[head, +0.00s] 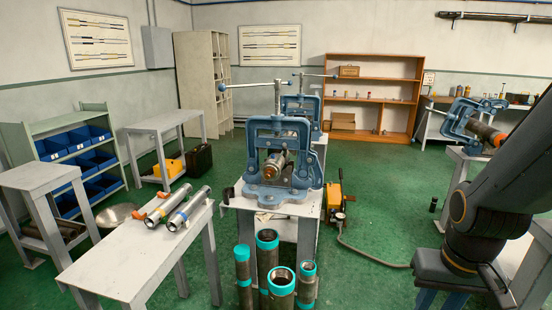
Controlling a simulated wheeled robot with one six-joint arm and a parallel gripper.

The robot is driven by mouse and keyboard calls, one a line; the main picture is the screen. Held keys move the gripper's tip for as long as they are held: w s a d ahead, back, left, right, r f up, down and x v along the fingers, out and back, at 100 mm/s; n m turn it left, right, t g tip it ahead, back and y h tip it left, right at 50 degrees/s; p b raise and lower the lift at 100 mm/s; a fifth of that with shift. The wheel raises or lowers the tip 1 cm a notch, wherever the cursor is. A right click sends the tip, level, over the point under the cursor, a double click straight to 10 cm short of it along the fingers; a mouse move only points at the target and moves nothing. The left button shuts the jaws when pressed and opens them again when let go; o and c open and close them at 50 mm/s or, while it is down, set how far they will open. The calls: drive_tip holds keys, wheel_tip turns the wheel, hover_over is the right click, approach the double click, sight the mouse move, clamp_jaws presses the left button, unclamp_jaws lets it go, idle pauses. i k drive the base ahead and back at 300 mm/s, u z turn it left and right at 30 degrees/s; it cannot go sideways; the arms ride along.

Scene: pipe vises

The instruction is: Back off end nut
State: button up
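A blue pipe vise (278,135) stands on a grey bench in the middle. It holds a short metal piece (280,160) lengthwise, with a copper-coloured round end (270,172) facing me. That end may be the end nut, but I cannot tell for certain. A second blue vise (460,117) at the right holds a dark pipe (484,131) with an orange end (498,140). My arm rises at the right and leaves the picture, so my gripper is not in view.
A grey table (125,258) at the left front carries two silver cylinders (172,208) with orange parts. Several upright pipes (268,262) with teal ends stand before the middle bench. Green floor is open between.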

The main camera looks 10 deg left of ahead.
sight(285, 150)
drive_tip(key=u, duration=0.7)
drive_tip(key=i, duration=1.4)
drive_tip(key=u, duration=0.1)
